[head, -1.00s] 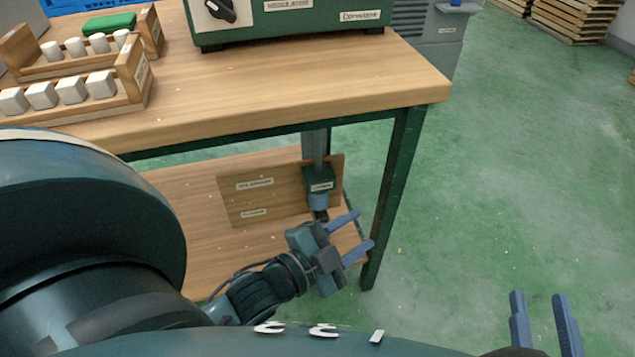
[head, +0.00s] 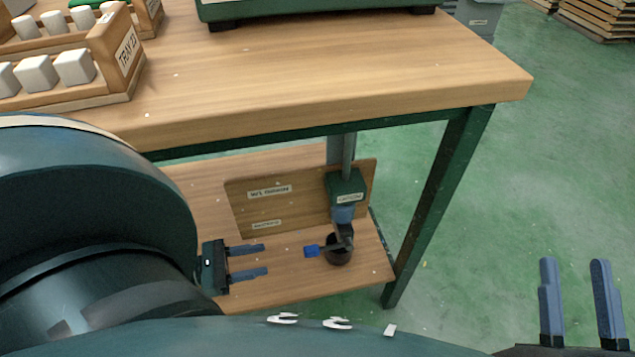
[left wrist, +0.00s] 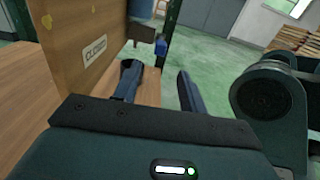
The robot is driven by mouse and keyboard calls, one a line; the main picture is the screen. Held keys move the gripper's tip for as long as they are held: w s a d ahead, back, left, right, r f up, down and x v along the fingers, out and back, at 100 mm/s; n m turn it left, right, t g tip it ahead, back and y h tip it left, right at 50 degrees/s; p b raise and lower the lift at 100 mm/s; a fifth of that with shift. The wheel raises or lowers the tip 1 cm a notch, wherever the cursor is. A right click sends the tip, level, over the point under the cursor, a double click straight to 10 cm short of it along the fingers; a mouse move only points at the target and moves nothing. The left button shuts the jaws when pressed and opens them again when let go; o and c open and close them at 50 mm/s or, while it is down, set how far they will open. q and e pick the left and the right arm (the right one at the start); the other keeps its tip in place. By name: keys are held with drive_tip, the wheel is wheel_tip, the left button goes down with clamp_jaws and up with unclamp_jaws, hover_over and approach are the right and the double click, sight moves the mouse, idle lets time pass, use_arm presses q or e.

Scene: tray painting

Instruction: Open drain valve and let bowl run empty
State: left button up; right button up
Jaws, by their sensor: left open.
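Under the table, a drain pipe (head: 348,150) runs down into a green valve body (head: 346,186) with a white label. Below it is a dark spout with a small blue lever handle (head: 312,251) sticking out to the left. A dark round cup (head: 338,255) sits at the spout's foot. My left gripper (head: 266,259) is open and empty, left of the blue handle, its fingers pointing toward it with a gap between. In the left wrist view the blue handle (left wrist: 160,45) shows beyond the fingers. My right gripper (head: 575,265) is open and empty at lower right. The bowl is not visible.
A wooden panel (head: 240,207) with labels stands on the lower shelf (head: 285,290), behind the valve. A table leg (head: 440,210) is to the right. Trays of white blocks (head: 120,80) and a green machine (head: 310,8) are on the tabletop. Open green floor lies right.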

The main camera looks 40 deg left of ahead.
use_arm(q)
drive_tip(key=b+x, duration=0.1)
drive_tip(key=x, duration=1.1)
drive_tip(key=shift+d+b, duration=0.15)
drive_tip(key=shift+b, duration=0.2)
drive_tip(key=shift+w+d+r, duration=0.1)
drive_tip(key=shift+w+d, duration=0.15)
use_arm(e)
wheel_tip(320, 180, up, 2)
drive_tip(key=shift+w+r+n+t+y, duration=0.15)
drive_tip(key=shift+n+t+y, duration=0.25)
drive_tip(key=shift+n+y, duration=0.6)
use_arm(q)
drive_tip(key=shift+c, duration=0.2)
use_arm(e)
drive_tip(key=shift+d, duration=0.1)
use_arm(q)
clamp_jaws()
use_arm(e)
drive_tip(key=shift+r, duration=0.1)
